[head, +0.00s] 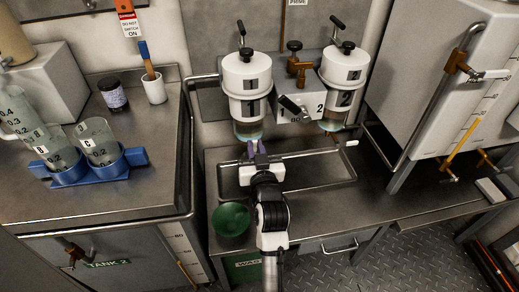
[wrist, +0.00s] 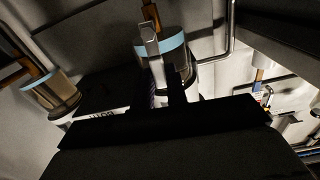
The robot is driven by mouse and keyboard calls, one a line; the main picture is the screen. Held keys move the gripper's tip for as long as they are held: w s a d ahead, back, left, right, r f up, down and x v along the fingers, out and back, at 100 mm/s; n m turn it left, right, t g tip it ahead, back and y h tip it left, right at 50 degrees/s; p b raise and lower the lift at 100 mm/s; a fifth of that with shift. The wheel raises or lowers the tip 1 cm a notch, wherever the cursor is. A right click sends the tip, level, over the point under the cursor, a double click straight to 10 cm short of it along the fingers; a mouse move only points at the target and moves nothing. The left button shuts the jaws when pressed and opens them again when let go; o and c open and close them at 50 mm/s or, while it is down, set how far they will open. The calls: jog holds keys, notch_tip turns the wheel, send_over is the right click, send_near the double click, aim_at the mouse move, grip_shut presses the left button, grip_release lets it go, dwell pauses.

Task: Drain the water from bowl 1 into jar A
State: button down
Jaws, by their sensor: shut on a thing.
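Bowl 1 (head: 247,130) hangs under the white filter head marked 1 (head: 247,83). Its clear cup with a blue ring shows in the wrist view (wrist: 178,62). My gripper (head: 254,150) is just below bowl 1, shut on its drain valve, a small fitting mostly hidden by the fingers. A grey metal piece (wrist: 151,45) stands in front of the bowl in the wrist view. Jars marked B (head: 56,152) and C (head: 98,143) stand in a blue holder at the left. A larger graduated jar (head: 14,112) is cut by the left edge. I see no letter A.
Bowl 2 (head: 332,119) hangs to the right under its own head (head: 344,75). A shallow metal tray (head: 318,186) lies below the bowls. A green bowl (head: 231,219) sits left of my arm. The right bench is mostly clear.

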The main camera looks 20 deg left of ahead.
jog(key=shift+s+a+n, duration=0.15)
jog(key=shift+a+n, duration=0.15)
jog(key=shift+n, duration=0.4)
jog(key=shift+s+a, duration=0.1)
jog(key=c, duration=1.4)
grip_release()
jog(key=shift+a, duration=0.1)
jog(key=shift+d, duration=0.2)
